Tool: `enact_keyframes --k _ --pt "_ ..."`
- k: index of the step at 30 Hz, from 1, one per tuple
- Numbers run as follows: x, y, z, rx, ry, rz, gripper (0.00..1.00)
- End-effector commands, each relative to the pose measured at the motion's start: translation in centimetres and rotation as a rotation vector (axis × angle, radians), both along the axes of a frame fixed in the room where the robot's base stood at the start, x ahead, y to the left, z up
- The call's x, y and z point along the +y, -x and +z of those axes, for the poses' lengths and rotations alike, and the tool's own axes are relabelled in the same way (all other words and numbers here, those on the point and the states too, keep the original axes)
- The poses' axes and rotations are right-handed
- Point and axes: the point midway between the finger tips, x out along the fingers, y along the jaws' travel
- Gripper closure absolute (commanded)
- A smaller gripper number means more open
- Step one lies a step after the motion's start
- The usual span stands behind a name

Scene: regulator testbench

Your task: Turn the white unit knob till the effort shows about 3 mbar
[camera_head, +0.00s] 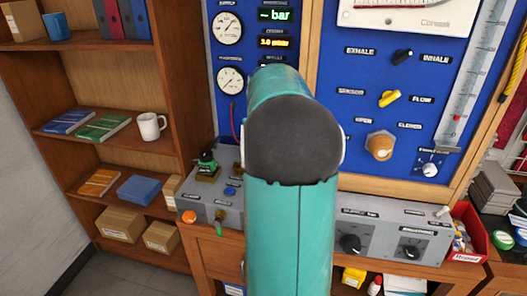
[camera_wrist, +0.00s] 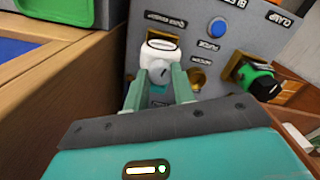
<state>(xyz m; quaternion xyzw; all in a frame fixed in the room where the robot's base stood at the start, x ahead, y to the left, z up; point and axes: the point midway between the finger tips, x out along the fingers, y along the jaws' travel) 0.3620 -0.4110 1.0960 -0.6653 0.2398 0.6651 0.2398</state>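The white unit knob (camera_wrist: 158,50) is at the upper middle of the wrist view, on the grey panel, with a grey round part at its near side. My gripper (camera_wrist: 160,72) has its two green fingers on either side of it, with no clear gap. In the head view my arm hides the knob and the gripper. The effort display (camera_head: 273,42) there shows about 3.0 mbar in yellow digits. Another display (camera_head: 276,15) above it shows a dash and bar in green.
A green knob (camera_wrist: 258,80), a blue button (camera_wrist: 214,27) and a brass part (camera_wrist: 197,79) are close by on the panel. Wood borders the wrist view's left side. In the head view a blue board (camera_head: 350,85) with gauges and knobs stands behind, and a shelf (camera_head: 100,60) is at left.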

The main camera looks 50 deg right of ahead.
Motion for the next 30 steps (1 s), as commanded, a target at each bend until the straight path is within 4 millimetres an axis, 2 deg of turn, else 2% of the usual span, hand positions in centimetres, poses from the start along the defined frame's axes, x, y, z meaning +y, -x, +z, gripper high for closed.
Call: enact_keyframes --k 1,3,11,16,20,30 --pt "0.0 0.0 0.0 -0.001 0.001 0.000 0.66" --pt "0.0 0.0 0.0 -0.001 0.001 0.000 0.53" --pt "0.0 0.0 0.0 0.000 0.000 -0.001 0.53" --pt "0.0 -0.1 1.1 -0.002 0.003 -0.001 0.53" --pt "0.0 -0.1 3.3 -0.002 0.003 0.000 0.53" --pt "0.0 -0.1 10.8 -0.002 0.003 -0.001 0.53"
